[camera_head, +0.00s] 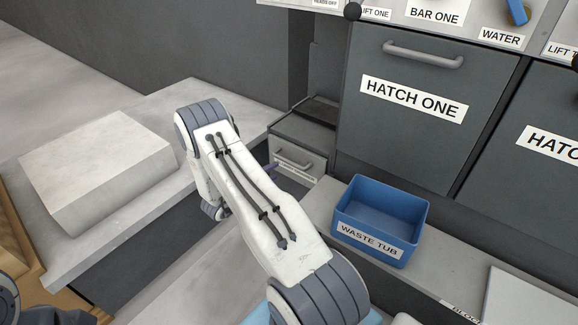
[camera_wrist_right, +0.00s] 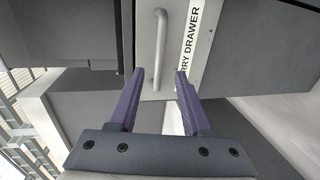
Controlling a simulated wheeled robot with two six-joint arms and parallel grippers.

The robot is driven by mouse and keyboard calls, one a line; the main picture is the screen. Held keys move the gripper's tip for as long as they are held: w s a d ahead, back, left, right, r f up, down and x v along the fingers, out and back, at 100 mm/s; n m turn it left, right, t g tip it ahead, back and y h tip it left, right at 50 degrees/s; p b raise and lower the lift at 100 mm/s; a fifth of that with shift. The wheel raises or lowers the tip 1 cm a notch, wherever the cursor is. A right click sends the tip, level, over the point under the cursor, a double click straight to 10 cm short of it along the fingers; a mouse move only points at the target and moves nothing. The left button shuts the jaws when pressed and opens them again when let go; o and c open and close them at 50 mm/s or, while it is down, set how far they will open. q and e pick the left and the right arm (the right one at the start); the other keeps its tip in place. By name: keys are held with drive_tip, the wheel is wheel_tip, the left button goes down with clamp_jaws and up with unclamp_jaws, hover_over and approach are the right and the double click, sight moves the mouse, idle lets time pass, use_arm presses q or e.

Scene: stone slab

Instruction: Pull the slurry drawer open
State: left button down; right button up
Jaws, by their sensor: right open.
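The slurry drawer (camera_head: 312,168) is a light grey front low in the cabinet beside Hatch One, and it looks closed. Its grey bar handle (camera_head: 293,162) and small label show just past my right arm. In the right wrist view, the handle (camera_wrist_right: 160,48) runs up the picture beside the label ending "RRY DRAWER" (camera_wrist_right: 192,42). My right gripper (camera_wrist_right: 160,73) is open, its purple fingers on either side of the handle's lower end in the picture. I cannot tell whether they touch it. In the head view my forearm hides most of this gripper. My left gripper is not in view.
A blue waste tub (camera_head: 378,222) stands on the ledge right of the drawer. Hatch One (camera_head: 420,140) is closed above it. A pale stone slab (camera_head: 95,165) lies on the counter at left. Floor shows between counter and ledge.

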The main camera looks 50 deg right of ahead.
sight(288, 163)
drive_tip(key=x, duration=1)
clamp_jaws()
idle(1.3)
